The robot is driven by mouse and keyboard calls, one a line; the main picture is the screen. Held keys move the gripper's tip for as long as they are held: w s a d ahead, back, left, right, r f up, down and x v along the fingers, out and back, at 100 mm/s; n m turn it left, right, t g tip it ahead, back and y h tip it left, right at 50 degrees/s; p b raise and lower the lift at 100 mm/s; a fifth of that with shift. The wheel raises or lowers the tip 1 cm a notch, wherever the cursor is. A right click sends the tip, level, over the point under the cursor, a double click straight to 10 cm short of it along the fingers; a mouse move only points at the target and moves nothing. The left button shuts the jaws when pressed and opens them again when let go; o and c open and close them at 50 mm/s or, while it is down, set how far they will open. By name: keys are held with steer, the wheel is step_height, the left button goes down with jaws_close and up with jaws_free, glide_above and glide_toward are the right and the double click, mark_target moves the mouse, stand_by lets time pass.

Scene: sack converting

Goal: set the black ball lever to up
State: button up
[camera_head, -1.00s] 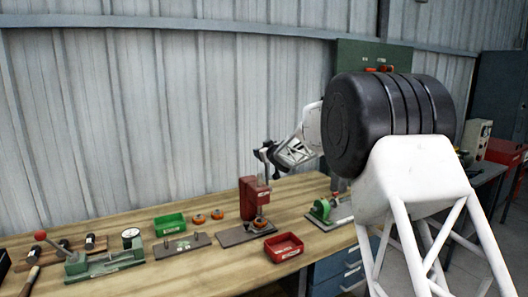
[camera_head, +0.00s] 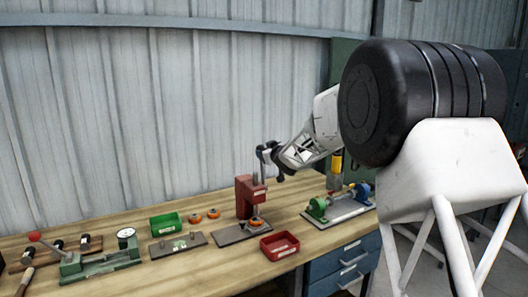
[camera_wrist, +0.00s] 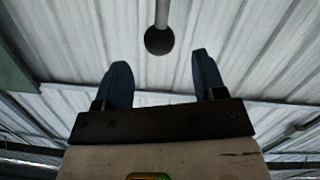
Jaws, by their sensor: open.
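The black ball lever shows in the wrist view as a round black ball (camera_wrist: 159,41) on a grey rod. The ball is just beyond my two dark fingertips and roughly centred between them, apart from both. In the head view my gripper (camera_head: 267,161) is above the red press (camera_head: 249,196) on the bench, and its fingers also show in the wrist view (camera_wrist: 160,68). They are open with nothing between them. A thin rod stands at the top of the press; the ball is hard to tell from my dark fingers in the head view.
A green gauge fixture (camera_head: 100,261) is further left.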

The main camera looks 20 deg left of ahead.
steer(key=shift+s+d, duration=0.35)
steer(key=shift+s, duration=0.05)
steer(key=shift+r, duration=0.1)
steer(key=s+d+r+m+h, duration=0.2)
steer(key=s+d+h, duration=0.15)
steer(key=d, duration=0.55)
steer(key=s+d+r+m+h, duration=0.25)
steer(key=s+d, duration=0.25)
steer(key=d, duration=0.3)
steer(key=s+d+m+g+h, duration=0.1)
steer(key=s+d+m+h, duration=0.25)
steer(key=s+d, duration=1.2)
steer(key=s+d+f+m+g, duration=0.1)
steer(key=s+d+f+g, duration=0.2)
steer(key=s, duration=1.1)
steer(key=s+d+f+m+g+h, duration=0.1)
steer(key=s+d+f, duration=0.4)
steer(key=s, duration=0.9)
steer(key=s+d+f+m+g, duration=0.1)
steer(key=s+d+f+g, duration=0.3)
steer(key=s, duration=1)
steer(key=shift+s+d+m+g+h, duration=0.25)
steer(key=shift+m+g+h, duration=0.05)
steer(key=shift+m+h, duration=0.1)
